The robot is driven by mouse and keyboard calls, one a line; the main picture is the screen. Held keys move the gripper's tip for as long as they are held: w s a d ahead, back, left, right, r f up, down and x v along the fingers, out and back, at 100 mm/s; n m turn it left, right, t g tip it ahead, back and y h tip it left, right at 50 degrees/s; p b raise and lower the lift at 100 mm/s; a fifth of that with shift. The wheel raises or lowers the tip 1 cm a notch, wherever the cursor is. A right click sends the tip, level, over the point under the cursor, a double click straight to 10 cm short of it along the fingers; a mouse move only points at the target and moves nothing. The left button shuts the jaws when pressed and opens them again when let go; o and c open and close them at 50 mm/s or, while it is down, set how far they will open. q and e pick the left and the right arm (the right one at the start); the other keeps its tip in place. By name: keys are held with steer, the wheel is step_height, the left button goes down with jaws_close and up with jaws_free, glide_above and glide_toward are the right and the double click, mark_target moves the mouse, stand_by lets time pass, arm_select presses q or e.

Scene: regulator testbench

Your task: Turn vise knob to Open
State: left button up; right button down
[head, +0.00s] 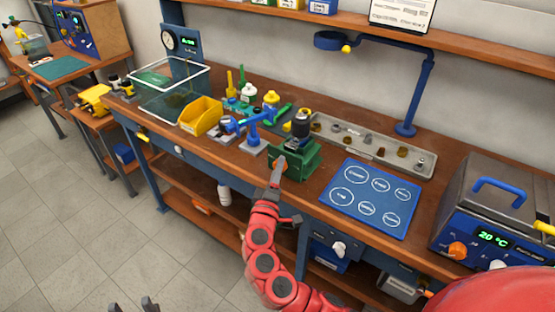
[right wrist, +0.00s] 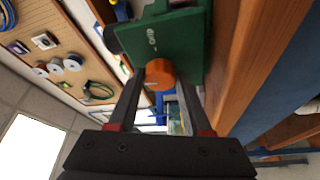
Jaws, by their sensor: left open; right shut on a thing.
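My right gripper (head: 278,177) is at the vise's front. In the right wrist view, the gripper's fingers (right wrist: 161,88) stand on both sides of the knob, shut on it. My left gripper (head: 134,305) is open and empty, low over the floor at the bottom edge.
A blue mat with white circles (head: 371,197) lies right of the vise. A metal tray of small parts (head: 375,145) lies behind. A yellow bin (head: 201,115) and a blue tool (head: 245,124) stand left. A box with a 20 °C display (head: 490,238) stands far right.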

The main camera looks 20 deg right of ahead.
steer(key=n+g+p, duration=0.1)
steer(key=n+p, duration=0.3)
steer(key=p, duration=0.1)
steer(key=n+g+p, duration=0.2)
steer(key=n+p, duration=0.2)
steer(key=p, duration=0.1)
steer(key=r+n+g+y+p, duration=0.1)
steer(key=n+g+p, duration=0.1)
steer(key=p, duration=0.4)
steer(key=shift+a+n, duration=0.1)
steer(key=shift+n, duration=0.8)
steer(key=n+p, duration=0.1)
steer(key=n+g+p, duration=0.1)
steer(key=shift+w+f+n+g+h, duration=0.1)
steer(key=shift+f+n+g+h, duration=0.1)
steer(key=shift+n+g+h, duration=0.1)
steer(key=shift+f+n+g+p, duration=0.1)
steer(key=shift+n+g+p, duration=0.3)
steer(key=shift+n+p, duration=0.2)
steer(key=shift+h, duration=0.3)
steer(key=shift+c, duration=1.7)
jaws_free()
